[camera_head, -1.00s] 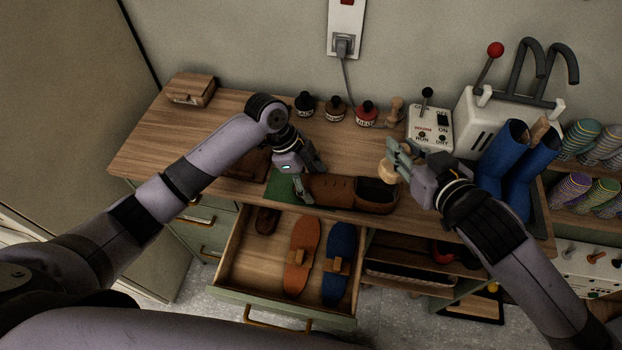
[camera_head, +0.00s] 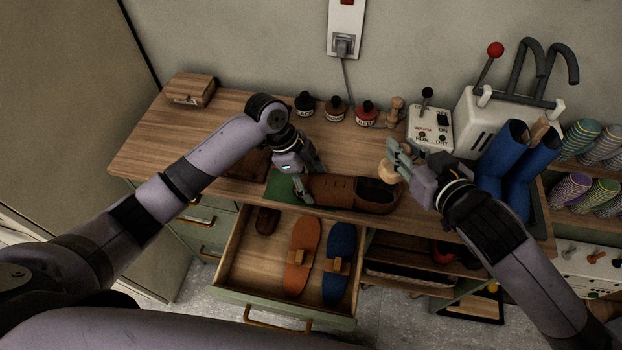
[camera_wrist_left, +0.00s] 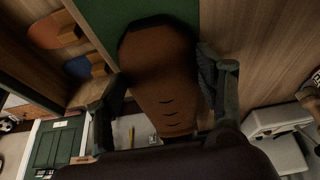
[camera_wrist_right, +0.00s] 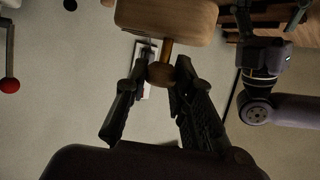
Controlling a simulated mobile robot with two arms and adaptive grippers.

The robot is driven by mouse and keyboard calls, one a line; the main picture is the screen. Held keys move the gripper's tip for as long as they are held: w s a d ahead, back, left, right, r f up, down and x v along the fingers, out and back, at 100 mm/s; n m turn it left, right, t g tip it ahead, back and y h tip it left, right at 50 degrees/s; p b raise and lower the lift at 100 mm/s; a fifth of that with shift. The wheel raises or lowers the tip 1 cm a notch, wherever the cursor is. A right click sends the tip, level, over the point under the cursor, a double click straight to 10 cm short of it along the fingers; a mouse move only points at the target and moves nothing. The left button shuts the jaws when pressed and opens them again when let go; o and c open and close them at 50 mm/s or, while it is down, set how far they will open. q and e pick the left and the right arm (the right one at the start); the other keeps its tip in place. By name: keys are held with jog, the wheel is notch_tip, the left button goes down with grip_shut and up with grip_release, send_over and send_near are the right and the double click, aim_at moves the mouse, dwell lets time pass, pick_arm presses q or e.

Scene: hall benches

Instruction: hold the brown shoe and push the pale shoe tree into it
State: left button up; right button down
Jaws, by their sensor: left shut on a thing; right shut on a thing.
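The brown shoe (camera_head: 345,191) lies on the bench with its toe to the left and its dark opening to the right. My left gripper (camera_head: 306,184) is shut around the toe end, with a finger on each side; the left wrist view shows the shoe (camera_wrist_left: 162,80) between the fingers. The pale shoe tree (camera_wrist_right: 168,20) shows in the right wrist view as a wooden block with a stem and round knob. My right gripper (camera_wrist_right: 165,78) is shut on the knob. In the head view the shoe tree (camera_head: 388,172) is above the shoe's opening; whether it touches is unclear.
Below the shoe, an open drawer (camera_head: 232,257) holds an orange and a blue wooden-strapped piece. Polish bottles (camera_head: 335,108) stand behind. A white control box (camera_head: 430,128) and blue boots (camera_head: 503,160) stand at the right.

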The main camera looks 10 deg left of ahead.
aim_at(382, 160)
jog(key=shift+a, duration=0.1)
dwell(0.6)
jog(key=w+a+f+m+h, duration=0.1)
jog(key=w+a+f+m+t+h, duration=0.1)
jog(key=m+h, duration=0.1)
jog(key=shift+t, duration=0.3)
jog(key=m+h, duration=0.1)
jog(key=h, duration=0.1)
jog(key=s+a+m+h, duration=0.1)
jog(key=m+h, duration=0.3)
jog(key=shift+s+a, duration=0.2)
jog(key=shift+a, duration=0.05)
jog(key=shift+s+f+m+h, duration=0.1)
jog(key=shift+f+m+h, duration=0.05)
jog(key=shift+m+h, duration=0.15)
notch_tip(382, 160, down, 10)
jog(key=shift+r, duration=0.2)
jog(key=shift+f, duration=0.15)
